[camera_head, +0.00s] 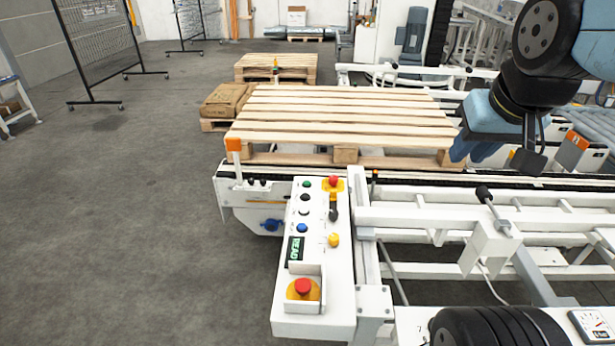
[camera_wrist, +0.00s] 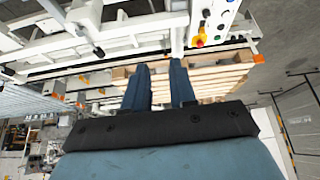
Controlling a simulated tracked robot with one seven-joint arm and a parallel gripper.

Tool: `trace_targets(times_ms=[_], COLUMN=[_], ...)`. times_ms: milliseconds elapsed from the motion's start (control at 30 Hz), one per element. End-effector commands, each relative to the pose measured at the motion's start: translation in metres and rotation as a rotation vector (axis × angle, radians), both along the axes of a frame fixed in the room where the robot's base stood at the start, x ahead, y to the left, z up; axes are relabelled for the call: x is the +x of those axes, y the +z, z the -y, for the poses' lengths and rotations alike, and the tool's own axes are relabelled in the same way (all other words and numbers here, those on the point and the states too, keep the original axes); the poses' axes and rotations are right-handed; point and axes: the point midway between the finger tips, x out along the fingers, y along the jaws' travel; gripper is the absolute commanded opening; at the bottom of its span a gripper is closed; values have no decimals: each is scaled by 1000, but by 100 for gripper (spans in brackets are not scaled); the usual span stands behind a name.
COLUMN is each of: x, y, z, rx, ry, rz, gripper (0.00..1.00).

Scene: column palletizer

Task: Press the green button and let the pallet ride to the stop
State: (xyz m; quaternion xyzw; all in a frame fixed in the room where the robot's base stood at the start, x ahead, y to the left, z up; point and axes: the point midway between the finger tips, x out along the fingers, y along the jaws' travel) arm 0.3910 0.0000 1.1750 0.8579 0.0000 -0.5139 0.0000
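The green button (camera_head: 306,184) is the far left button on the white control panel (camera_head: 283,300), above two black buttons and a blue button (camera_head: 302,228). Nothing covers it in the head view. The wooden pallet (camera_head: 340,115) lies flat on the dark conveyor chain (camera_head: 400,178) behind the panel. My gripper (camera_head: 468,155) is by the pallet's right end, well right of the button. In the wrist view, my gripper's two blue fingers (camera_wrist: 160,64) are apart with nothing held between them. The control panel also shows there at the top (camera_wrist: 213,22).
White conveyor frames (camera_head: 420,215) fill the right. Another pallet (camera_head: 276,67) stands behind.

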Motion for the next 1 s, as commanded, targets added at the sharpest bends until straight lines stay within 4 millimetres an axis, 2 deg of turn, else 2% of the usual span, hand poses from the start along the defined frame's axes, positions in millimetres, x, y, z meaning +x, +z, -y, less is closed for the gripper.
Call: trace_targets(times_ms=[33,267,1000], x=[0,0,0], y=[0,0,0], z=[0,0,0], rx=[0,0,0], ry=[0,0,0], rz=[0,0,0], gripper=[20,0,0])
